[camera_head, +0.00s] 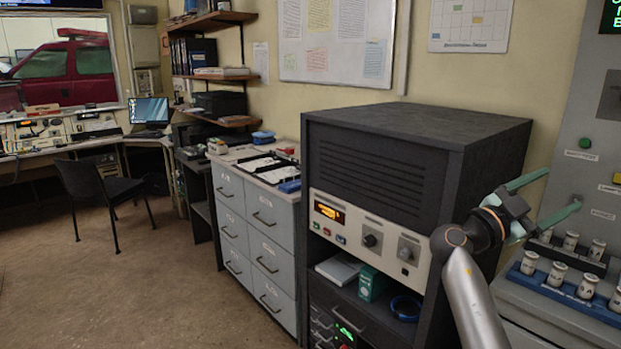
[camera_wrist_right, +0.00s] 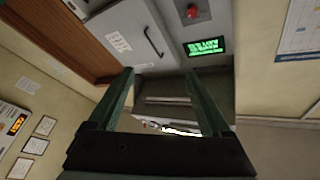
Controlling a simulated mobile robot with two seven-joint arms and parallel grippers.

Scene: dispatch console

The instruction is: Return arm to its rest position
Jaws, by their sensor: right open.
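My right arm comes in from the lower right in the head view. Its gripper (camera_head: 556,198) has two green fingers spread wide apart, with nothing between them. It is in front of the grey wall panel (camera_head: 591,130), to the right of the dark equipment cabinet (camera_head: 400,135). Contact with the panel cannot be told. In the right wrist view, the open fingers (camera_wrist_right: 160,82) reach towards a grey panel with a lit green display (camera_wrist_right: 204,46) and a red button (camera_wrist_right: 192,12). My left gripper is not in view.
White labelled cylinders stand in a blue rack (camera_head: 570,285) below the right gripper. A beige control unit (camera_head: 368,238) with knobs sits in the cabinet. Grey drawers (camera_head: 255,220) and a black chair (camera_head: 100,188) stand further left. The brown floor (camera_head: 130,275) at left is clear.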

